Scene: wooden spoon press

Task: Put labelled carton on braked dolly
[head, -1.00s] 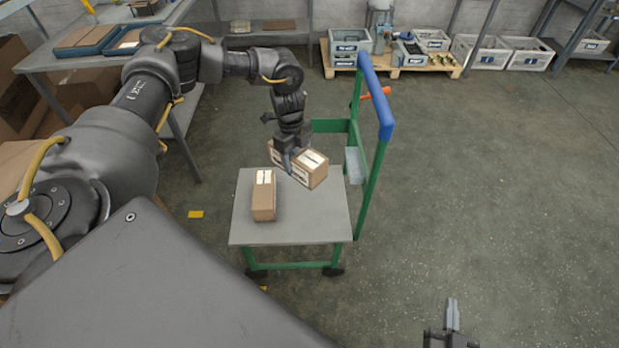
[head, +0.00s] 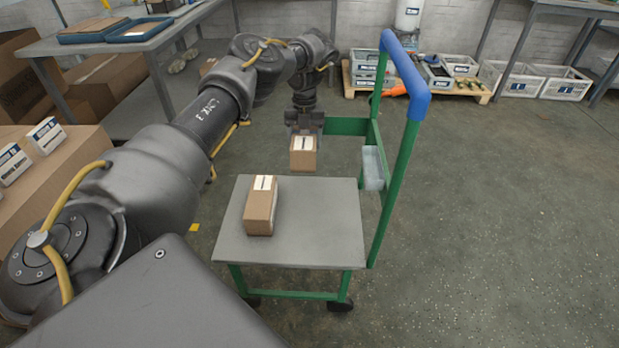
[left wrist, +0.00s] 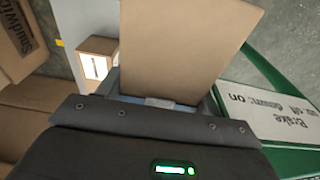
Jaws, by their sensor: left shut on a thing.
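My left gripper (head: 303,133) is shut on a brown carton (head: 303,158) with a white label strip. It holds the carton from above, around the back edge of the grey dolly deck (head: 325,225); I cannot tell the gap to the deck. In the left wrist view the held carton (left wrist: 185,50) fills the upper middle. A second brown carton (head: 261,208) with a white label stands on the dolly's left half; it also shows in the left wrist view (left wrist: 97,62). My right gripper is out of view.
The dolly's green frame and blue handle (head: 405,75) rise on its right side. A brake sign (left wrist: 290,105) shows in the left wrist view. A pallet with crates (head: 440,75) stands at the back wall. Large cartons (head: 60,190) stand at left. The floor at right is clear.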

